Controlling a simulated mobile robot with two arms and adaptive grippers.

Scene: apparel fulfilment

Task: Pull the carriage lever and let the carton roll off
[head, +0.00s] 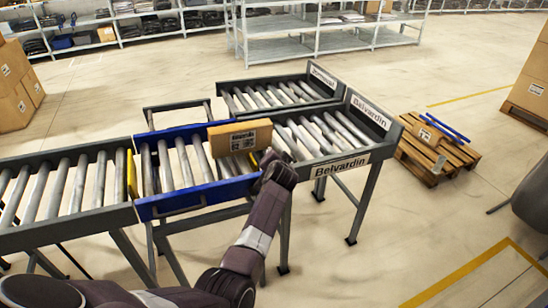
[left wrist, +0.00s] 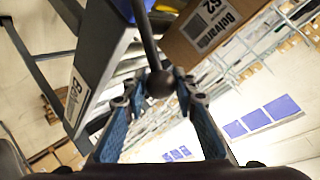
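The blue-framed roller carriage (head: 203,193) stands between the left roller conveyor (head: 65,222) and the right-hand lanes. A brown carton (head: 240,138) with a white label sits at the carriage's right end; it also shows in the left wrist view (left wrist: 188,50). The lever (left wrist: 148,35) is a dark rod with a black ball knob (left wrist: 160,84). My left gripper (left wrist: 161,76) is at the knob, which appears between its two fingers, with small gaps beside it. In the head view my left gripper (head: 272,160) hides the lever. My right gripper is not in view.
Stacked cartons (head: 14,95) stand at the left. Shelving lines the back; floor in front is clear.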

